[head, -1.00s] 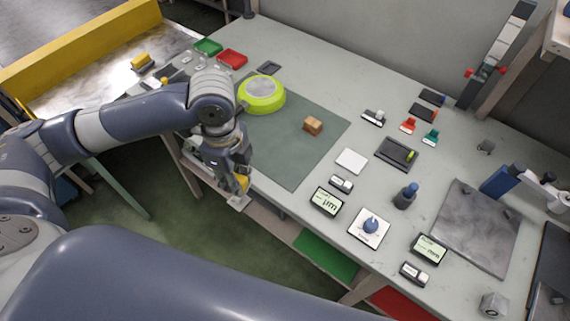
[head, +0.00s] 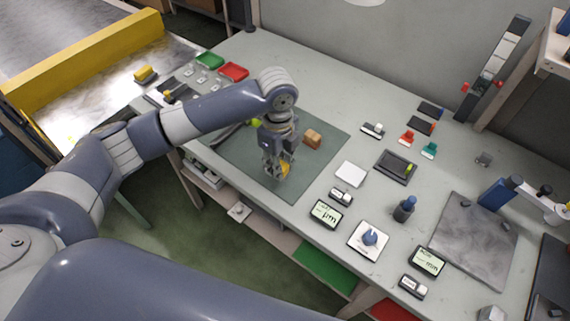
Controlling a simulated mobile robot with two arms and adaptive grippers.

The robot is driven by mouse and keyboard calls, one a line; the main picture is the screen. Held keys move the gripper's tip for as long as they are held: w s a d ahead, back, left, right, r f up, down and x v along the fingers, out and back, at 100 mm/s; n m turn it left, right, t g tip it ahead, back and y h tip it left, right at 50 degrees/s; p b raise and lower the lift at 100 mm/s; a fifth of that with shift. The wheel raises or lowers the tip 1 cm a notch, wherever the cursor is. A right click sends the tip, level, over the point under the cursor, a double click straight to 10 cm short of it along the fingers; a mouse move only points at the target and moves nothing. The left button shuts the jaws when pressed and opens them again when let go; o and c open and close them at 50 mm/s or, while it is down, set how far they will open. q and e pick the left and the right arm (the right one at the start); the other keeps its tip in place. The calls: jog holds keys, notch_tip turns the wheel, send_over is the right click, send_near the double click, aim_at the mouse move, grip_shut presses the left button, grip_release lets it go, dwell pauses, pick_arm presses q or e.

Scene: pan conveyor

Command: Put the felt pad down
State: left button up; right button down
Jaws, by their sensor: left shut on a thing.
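My left gripper (head: 277,172) is over the front part of the dark green mat (head: 238,165) on the bench. It is shut on a small yellow-orange thing, which I take to be the felt pad (head: 285,169); the fingers hide most of it. I cannot tell whether the pad touches the mat or hangs just above it. My right gripper is not in view.
A white square (head: 351,174) and small gauges lie to the right. The mat's front right is clear.

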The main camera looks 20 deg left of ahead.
aim_at(285, 168)
pick_arm(q)
jog(key=shift+w+d+f, duration=0.1)
jog(key=shift+w+d, duration=0.4)
jog(key=shift+w, duration=0.4)
notch_tip(285, 168, down, 3)
jog(key=shift+f+p, duration=0.1)
jog(key=shift+p, duration=0.45)
jog(key=shift+f, duration=0.2)
jog(key=shift+f, duration=0.15)
jog(key=o, duration=0.9)
jog(key=shift+o, duration=0.2)
notch_tip(285, 168, up, 12)
jog(key=b, duration=0.1)
jog(key=shift+r, duration=0.2)
